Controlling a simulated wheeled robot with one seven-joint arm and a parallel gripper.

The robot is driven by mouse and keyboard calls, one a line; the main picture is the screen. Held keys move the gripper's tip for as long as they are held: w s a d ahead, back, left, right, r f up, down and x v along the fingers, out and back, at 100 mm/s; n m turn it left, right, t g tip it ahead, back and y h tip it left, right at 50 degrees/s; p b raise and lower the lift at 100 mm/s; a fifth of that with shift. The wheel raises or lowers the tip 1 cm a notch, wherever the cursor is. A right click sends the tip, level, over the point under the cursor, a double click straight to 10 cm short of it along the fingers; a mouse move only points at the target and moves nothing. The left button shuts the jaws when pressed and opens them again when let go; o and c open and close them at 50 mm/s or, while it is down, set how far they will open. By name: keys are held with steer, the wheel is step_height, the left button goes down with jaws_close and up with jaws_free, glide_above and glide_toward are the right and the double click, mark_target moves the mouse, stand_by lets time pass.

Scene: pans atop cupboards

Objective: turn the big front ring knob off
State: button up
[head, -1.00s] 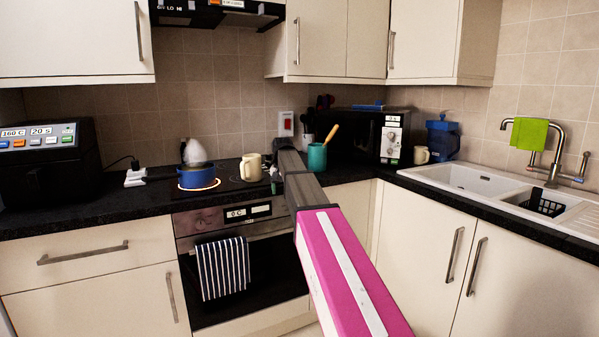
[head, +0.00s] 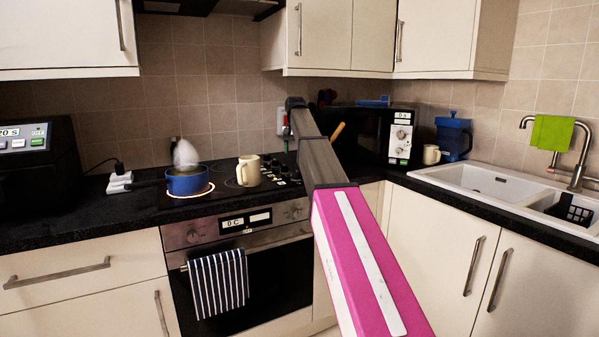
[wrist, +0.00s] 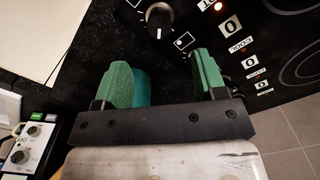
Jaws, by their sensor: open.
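The black hob (head: 222,186) carries several black knobs (head: 283,171) along its right side. The wrist view shows one black knob (wrist: 159,17) near the top edge, with a white pointer line and small ring symbols beside it; I cannot tell which ring it serves. My gripper (wrist: 160,62) is open, its green fingers apart, with the knob beyond the fingertips and roughly between them in the picture. I see no contact. A ring glows under the blue pot (head: 187,183).
A cream mug (head: 249,171) stands on the hob near the knobs. A teal cup (wrist: 140,88) shows behind the left finger. The black microwave (head: 372,138) stands to the right.

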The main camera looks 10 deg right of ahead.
mark_target(296, 172)
steer(key=shift+w+d, duration=0.1)
steer(key=shift+w, duration=0.05)
step_height(296, 172, down, 10)
steer(key=shift+f, duration=0.25)
stand_by(0.3)
steer(key=c, duration=0.9)
